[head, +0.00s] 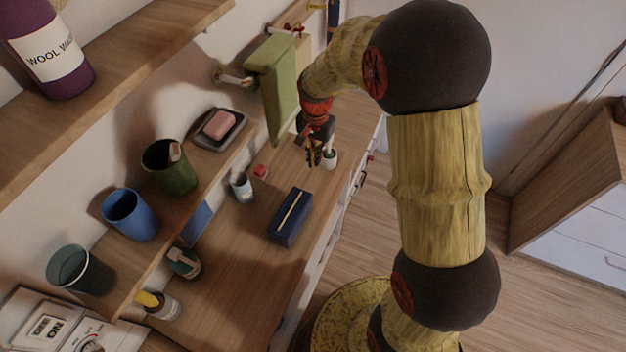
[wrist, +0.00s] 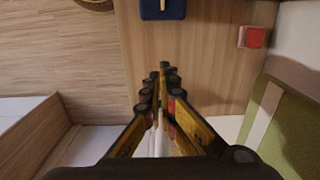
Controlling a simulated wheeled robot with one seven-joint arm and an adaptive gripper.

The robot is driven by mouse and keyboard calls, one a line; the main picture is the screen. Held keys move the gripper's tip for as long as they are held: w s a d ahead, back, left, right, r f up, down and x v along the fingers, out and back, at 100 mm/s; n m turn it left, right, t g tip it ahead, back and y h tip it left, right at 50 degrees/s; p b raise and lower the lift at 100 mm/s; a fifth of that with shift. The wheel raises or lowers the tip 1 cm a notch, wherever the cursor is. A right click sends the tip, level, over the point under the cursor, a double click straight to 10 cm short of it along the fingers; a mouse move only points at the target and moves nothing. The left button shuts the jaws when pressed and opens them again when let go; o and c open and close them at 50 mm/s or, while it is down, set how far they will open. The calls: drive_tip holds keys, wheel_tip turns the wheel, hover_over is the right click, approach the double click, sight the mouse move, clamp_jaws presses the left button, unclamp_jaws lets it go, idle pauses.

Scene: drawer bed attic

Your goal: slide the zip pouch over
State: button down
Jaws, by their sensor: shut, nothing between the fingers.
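The zip pouch (head: 290,217) is a dark blue block-like case with a pale zip line along its top. It lies on the wooden counter, near its front edge in the head view. Its near end also shows at the top of the wrist view (wrist: 162,8). My gripper (head: 313,160) is beyond the pouch, toward the far end of the counter, and does not touch it. In the wrist view its fingers (wrist: 161,75) are closed together with the tips toward the pouch, and bare wood lies between.
A small white pot (head: 330,159) stands right beside my gripper. A red block (head: 260,171) and a grey cup (head: 241,188) are near the wall side. A green towel (head: 272,85) hangs close behind. The counter (head: 222,290) has clear wood on the pouch's near side.

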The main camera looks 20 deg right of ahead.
sight(281, 232)
wheel_tip(281, 232, down, 10)
drive_tip(key=b, duration=0.2)
drive_tip(key=shift+f+b, duration=0.25)
drive_tip(key=shift+b, duration=0.05)
drive_tip(key=shift+s+a+r, duration=0.25)
drive_tip(key=shift+s+a, duration=0.95)
drive_tip(key=shift+s+a+b, duration=0.15)
drive_tip(key=shift+a+b, duration=0.05)
drive_tip(key=shift+b, duration=0.1)
drive_tip(key=s+a+p, duration=0.3)
drive_tip(key=s+a, duration=0.9)
drive_tip(key=a, duration=0.1)
drive_tip(key=shift+s+a+p, duration=0.1)
drive_tip(key=shift+s+p, duration=0.2)
drive_tip(key=shift+s, duration=0.1)
drive_tip(key=shift+w, duration=0.1)
